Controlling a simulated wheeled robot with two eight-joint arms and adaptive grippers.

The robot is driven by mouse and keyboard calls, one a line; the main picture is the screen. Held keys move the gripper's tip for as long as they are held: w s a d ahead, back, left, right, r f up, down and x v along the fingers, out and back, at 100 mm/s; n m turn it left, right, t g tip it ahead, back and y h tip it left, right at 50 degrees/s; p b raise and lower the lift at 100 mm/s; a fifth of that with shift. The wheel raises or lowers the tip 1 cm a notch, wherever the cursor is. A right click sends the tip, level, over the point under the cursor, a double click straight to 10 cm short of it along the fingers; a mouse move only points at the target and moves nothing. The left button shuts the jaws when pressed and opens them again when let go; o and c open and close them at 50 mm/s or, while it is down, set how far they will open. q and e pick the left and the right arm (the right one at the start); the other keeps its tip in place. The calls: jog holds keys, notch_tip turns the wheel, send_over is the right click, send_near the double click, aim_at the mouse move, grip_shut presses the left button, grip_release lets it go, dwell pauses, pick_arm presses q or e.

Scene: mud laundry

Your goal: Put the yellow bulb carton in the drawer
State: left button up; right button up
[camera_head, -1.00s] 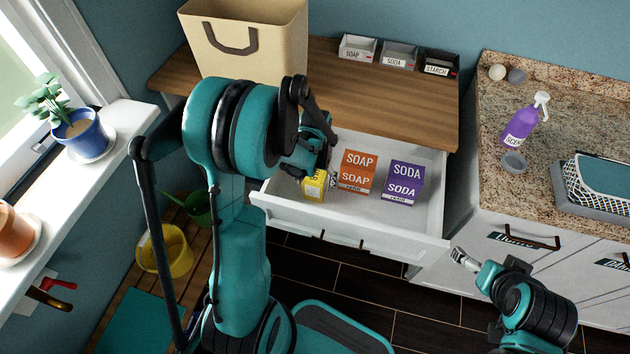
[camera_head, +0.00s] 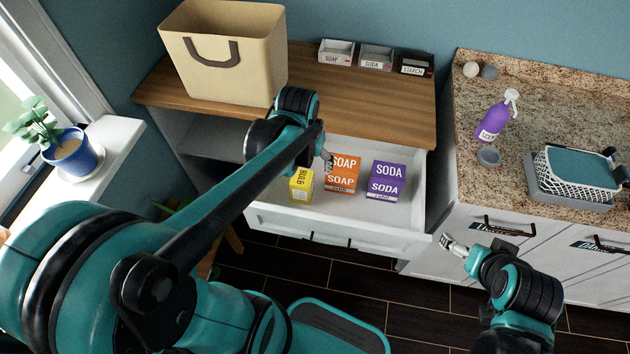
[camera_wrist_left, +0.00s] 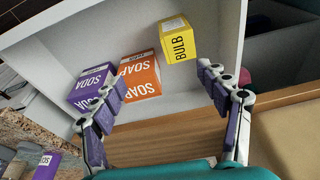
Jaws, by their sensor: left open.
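The yellow bulb carton (camera_head: 301,186) stands in the open white drawer (camera_head: 405,222), at its left end beside the orange soap carton (camera_head: 342,174). In the left wrist view the yellow bulb carton (camera_wrist_left: 177,40) is beyond my left gripper's fingers and apart from them. My left gripper (camera_wrist_left: 168,100) is open with nothing between its fingers. In the head view my left gripper (camera_head: 328,160) is above the drawer's back part, partly hidden by its arm. My right gripper (camera_head: 453,244) is empty in front of the counter cabinets; its finger gap is too small to judge.
A purple soda carton (camera_head: 386,181) stands right of the soap carton in the drawer. A beige bag (camera_head: 222,75) and small labelled bins (camera_head: 376,57) are on the wooden top (camera_head: 330,100). A purple spray bottle (camera_head: 493,120) and white basket (camera_head: 577,178) stand on the granite counter.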

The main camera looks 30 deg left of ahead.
pick_arm(q)
jog(key=s+d+r+m+t, duration=0.1)
jog(key=s+d+r+t, duration=0.3)
jog(key=s+d, duration=0.2)
jog(key=shift+s+m+t, duration=0.4)
jog(key=shift+s, duration=0.5)
jog(key=shift+d+r, duration=0.1)
dwell(0.5)
